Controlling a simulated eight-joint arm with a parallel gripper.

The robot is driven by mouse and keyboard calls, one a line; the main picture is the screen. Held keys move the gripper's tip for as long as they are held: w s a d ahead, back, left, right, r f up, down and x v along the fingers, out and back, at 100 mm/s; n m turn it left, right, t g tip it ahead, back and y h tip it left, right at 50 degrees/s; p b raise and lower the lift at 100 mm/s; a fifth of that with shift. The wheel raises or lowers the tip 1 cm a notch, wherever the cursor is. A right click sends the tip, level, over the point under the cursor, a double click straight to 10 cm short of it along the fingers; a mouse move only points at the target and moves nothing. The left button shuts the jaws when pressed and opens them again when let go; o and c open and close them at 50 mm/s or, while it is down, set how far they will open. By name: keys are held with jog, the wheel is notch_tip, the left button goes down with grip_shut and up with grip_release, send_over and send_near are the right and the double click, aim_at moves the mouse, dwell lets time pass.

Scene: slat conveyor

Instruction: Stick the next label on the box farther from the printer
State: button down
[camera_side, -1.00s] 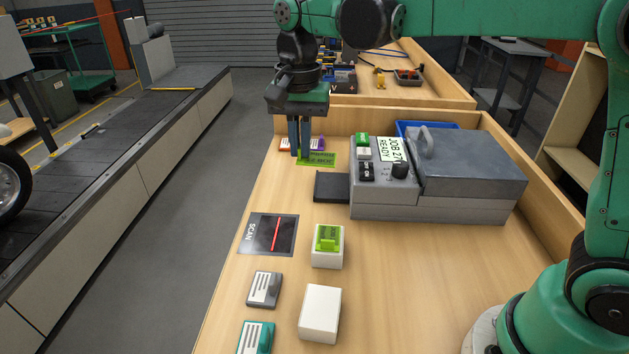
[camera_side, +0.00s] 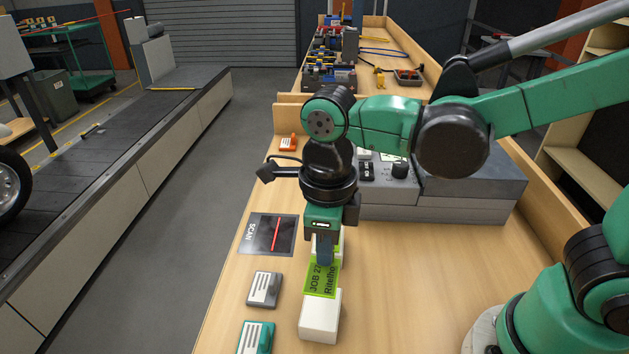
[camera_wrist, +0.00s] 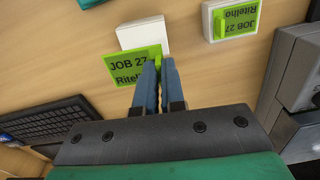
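The farther white box (camera_side: 320,318) stands at the front of the bench and also shows in the wrist view (camera_wrist: 143,32). My gripper (camera_side: 324,262) is shut on a green label (camera_side: 322,283) reading JOB 27, with its fingers on the label's tab (camera_wrist: 158,52). In the wrist view the label (camera_wrist: 122,68) overlaps one edge of the farther box; I cannot tell if they touch. The nearer box, mostly behind my gripper in the side view, bears a green label (camera_wrist: 238,18) in the wrist view. The grey printer (camera_side: 440,207) is partly hidden by my arm.
A scan mat (camera_side: 262,234) with a red line lies left of my gripper. A grey device (camera_side: 264,289) and a teal one (camera_side: 256,338) lie left of the farther box. An orange item (camera_side: 288,143) is at the back. Bare bench lies right of the boxes.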

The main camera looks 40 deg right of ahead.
jog(key=shift+f, duration=2.9)
jog(key=shift+f, duration=0.5)
dwell(0.4)
dwell(0.5)
jog(key=shift+c, duration=2.4)
grip_release()
jog(key=shift+r, duration=0.15)
jog(key=shift+r, duration=3.4)
